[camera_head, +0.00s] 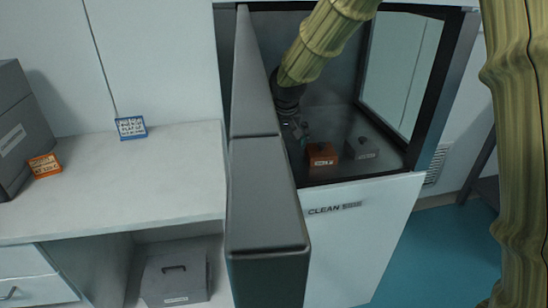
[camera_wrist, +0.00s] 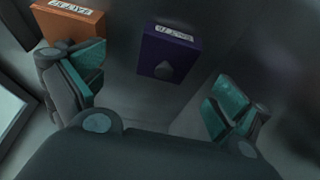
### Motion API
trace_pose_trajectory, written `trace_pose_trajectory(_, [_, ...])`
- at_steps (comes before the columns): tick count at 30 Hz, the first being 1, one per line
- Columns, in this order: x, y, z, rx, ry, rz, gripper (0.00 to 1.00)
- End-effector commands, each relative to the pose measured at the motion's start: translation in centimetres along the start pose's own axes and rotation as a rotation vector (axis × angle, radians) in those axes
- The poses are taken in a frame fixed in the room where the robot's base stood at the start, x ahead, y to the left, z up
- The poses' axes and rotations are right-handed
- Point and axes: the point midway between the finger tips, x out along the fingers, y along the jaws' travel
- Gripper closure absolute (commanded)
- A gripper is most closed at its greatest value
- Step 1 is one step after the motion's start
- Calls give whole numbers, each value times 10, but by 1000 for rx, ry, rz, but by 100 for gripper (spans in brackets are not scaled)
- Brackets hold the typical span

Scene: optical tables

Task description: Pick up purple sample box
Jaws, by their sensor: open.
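The purple sample box (camera_wrist: 166,62), with a white label along its upper edge, shows in the wrist view. It lies beyond and between the two fingers of my gripper (camera_wrist: 156,85), which is open and empty. A small dark shape overlaps the lower part of its face. In the head view my gripper (camera_head: 300,134) is inside the clean bench, low at its left side. I cannot make out the purple box for sure there.
An orange labelled box (camera_head: 323,157) stands close to my gripper; it also shows beside the left finger in the wrist view (camera_wrist: 70,22). A grey labelled box (camera_head: 362,148) is to its right. The bench's dark frame (camera_head: 265,190) and glass side wall (camera_head: 402,70) bound the space.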

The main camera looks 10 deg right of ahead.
Motion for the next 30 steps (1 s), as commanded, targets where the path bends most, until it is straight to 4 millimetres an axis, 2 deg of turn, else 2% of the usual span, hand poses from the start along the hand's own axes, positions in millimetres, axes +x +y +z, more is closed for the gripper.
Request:
trace_pose_trajectory(6, [30,-9,-2,-10,-2,-3,0])
trace_pose_trajectory(17, [48,-9,-4,-10,0,-3,0])
trace_pose_trajectory(25, [74,-11,-15,-8,-1,-3,0])
trace_pose_trajectory(30, [90,-11,-14,-9,0,-3,0])
